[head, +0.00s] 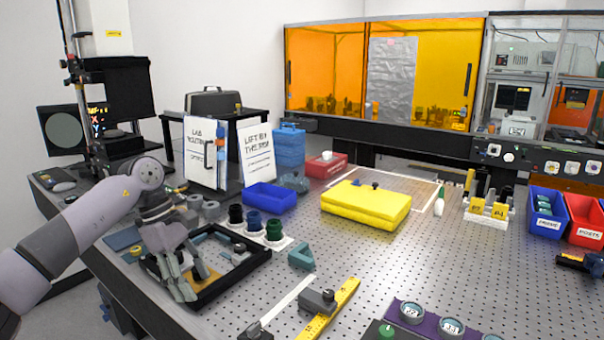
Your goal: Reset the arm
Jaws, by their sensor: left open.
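My left arm comes in from the left edge of the head view. My left gripper (190,276) points down over a black-framed tray (232,277) at the front left of the perforated table. Its fingers are apart. Part of the tray and a yellowish patch in it are hidden behind the fingers, and I see nothing held between them. I cannot tell whether the fingertips touch the tray. My right gripper does not show.
The perforated table (340,255) holds a blue bin (269,197), several dark-topped containers, a yellow case (366,205), a yellow ruler (330,308) and a teal bracket (301,257). Blue and red bins (583,222) stand at the right. An orange enclosure (325,65) is behind.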

